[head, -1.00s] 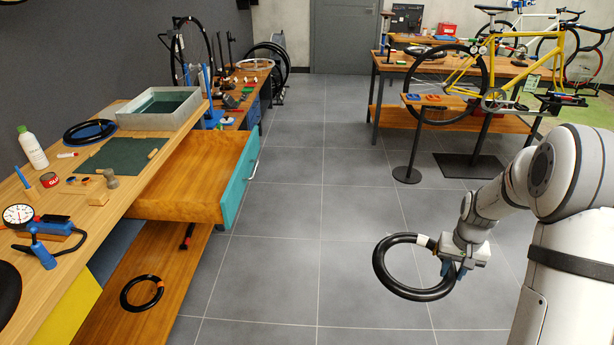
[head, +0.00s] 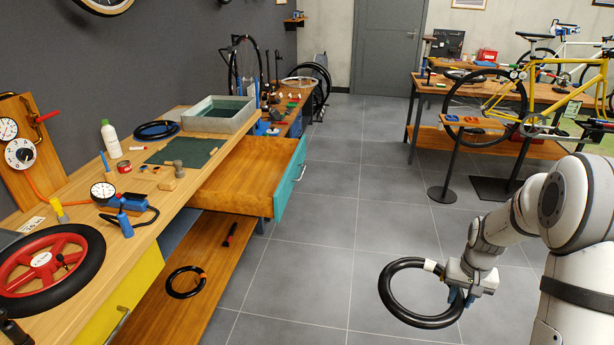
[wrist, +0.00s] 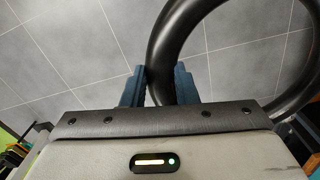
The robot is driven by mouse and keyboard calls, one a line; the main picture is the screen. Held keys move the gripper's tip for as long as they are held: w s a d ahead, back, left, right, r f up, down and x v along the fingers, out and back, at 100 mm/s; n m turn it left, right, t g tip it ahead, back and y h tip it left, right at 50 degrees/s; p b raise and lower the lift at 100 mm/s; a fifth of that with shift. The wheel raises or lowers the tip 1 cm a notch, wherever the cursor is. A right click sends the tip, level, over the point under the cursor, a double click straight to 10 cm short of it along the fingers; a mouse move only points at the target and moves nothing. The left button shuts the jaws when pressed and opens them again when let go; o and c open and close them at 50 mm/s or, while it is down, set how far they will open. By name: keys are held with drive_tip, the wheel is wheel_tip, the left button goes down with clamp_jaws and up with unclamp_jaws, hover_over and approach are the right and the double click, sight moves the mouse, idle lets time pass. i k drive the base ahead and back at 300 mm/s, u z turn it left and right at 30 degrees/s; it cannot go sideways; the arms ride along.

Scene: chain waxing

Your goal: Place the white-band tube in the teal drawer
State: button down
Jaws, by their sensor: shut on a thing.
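The white-band tube, a black ring (head: 386,290) with a white band near its upper right, hangs from my gripper (head: 457,297) over the open floor. My gripper is shut on it; in the wrist view the black tube (wrist: 170,45) passes between the blue fingers (wrist: 160,88). The teal drawer (head: 289,178) is pulled out from the workbench, left of my gripper and apart from it. Its visible wooden inside looks empty.
The workbench (head: 140,225) along the left holds a red-rimmed wheel (head: 45,262), gauges, a white bottle (head: 111,139) and a grey tray (head: 215,112). Grey floor (head: 330,250) between drawer and gripper is clear.

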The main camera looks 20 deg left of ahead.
sight(246, 183)
drive_tip(key=u, duration=1.45)
drive_tip(key=i, duration=1.05)
drive_tip(key=u, duration=0.15)
